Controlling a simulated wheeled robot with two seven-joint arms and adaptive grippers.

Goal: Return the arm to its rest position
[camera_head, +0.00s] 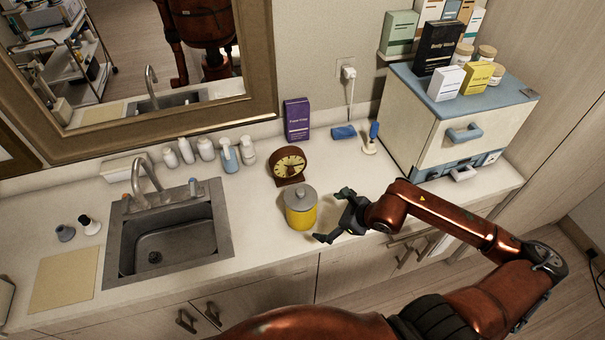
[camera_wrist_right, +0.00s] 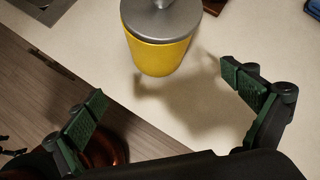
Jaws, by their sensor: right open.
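My right gripper (camera_head: 334,216) is open and empty above the front part of the counter, just right of the wax warmer. Its two green-padded fingers stand wide apart in the right wrist view (camera_wrist_right: 172,115). The yellow wax warmer (camera_head: 300,212) with a grey lid stands upright on the counter. It also shows in the wrist view (camera_wrist_right: 160,55), beyond the fingertips and apart from them. My right arm reaches in from the lower right in the head view. My left gripper is not in view.
A brown clock (camera_head: 289,165) stands behind the warmer, with a purple box (camera_head: 297,120) farther back. A sink (camera_head: 165,240) is at left. A cream cabinet (camera_head: 440,135) carrying boxes and jars stands at right. The counter (camera_head: 255,240) is bare between sink and warmer.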

